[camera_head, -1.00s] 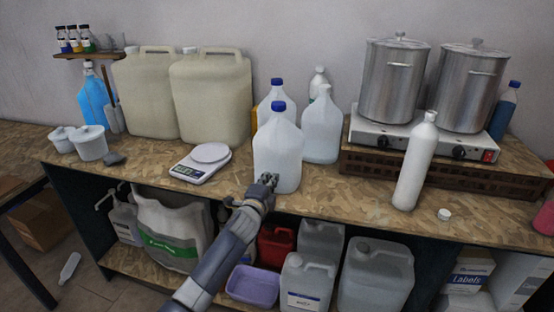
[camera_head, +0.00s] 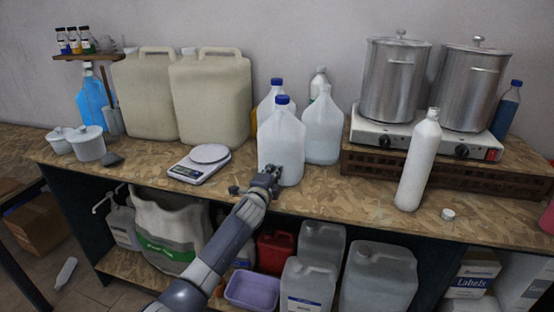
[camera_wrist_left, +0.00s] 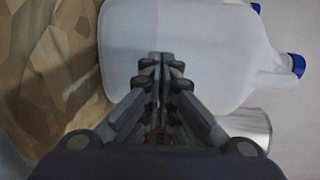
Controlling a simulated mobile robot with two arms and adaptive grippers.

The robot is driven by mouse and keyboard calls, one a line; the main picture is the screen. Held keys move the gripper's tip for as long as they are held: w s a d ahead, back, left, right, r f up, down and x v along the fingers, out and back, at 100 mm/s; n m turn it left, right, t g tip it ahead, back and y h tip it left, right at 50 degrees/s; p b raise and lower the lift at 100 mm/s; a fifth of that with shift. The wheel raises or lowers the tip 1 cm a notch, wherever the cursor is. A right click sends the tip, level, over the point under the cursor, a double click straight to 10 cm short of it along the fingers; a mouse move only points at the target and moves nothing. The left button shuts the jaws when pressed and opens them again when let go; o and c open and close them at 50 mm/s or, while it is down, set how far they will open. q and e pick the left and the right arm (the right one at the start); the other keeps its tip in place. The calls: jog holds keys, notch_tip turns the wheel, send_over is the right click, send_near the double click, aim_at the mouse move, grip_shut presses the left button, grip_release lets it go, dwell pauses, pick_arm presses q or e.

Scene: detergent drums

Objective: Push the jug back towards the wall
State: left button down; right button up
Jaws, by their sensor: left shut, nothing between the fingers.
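The jug (camera_head: 282,142) is white and translucent with a blue cap, and stands upright near the middle of the bench. My left gripper (camera_head: 270,176) is shut and empty, with its fingertips at the jug's lower front. In the left wrist view the shut fingers (camera_wrist_left: 162,62) lie over the jug's pale side (camera_wrist_left: 195,35), seeming to touch it. They hide part of the jug's lower face. The grey wall (camera_head: 290,35) is behind the bench. My right gripper is not in view.
Similar jugs stand right behind it (camera_head: 267,100) and to its right (camera_head: 322,130). A kitchen scale (camera_head: 200,165) is to the left, a white bottle (camera_head: 418,160) to the right.

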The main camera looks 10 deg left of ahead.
pick_arm(q)
jog(key=shift+w+f+b, duration=0.15)
jog(key=shift+w+b, duration=0.7)
jog(key=shift+w, duration=0.15)
jog(key=shift+p, duration=0.3)
jog(key=shift+s+p, duration=0.65)
jog(key=shift+p, duration=0.05)
jog(key=shift+s+p, duration=0.5)
jog(key=shift+s, duration=0.3)
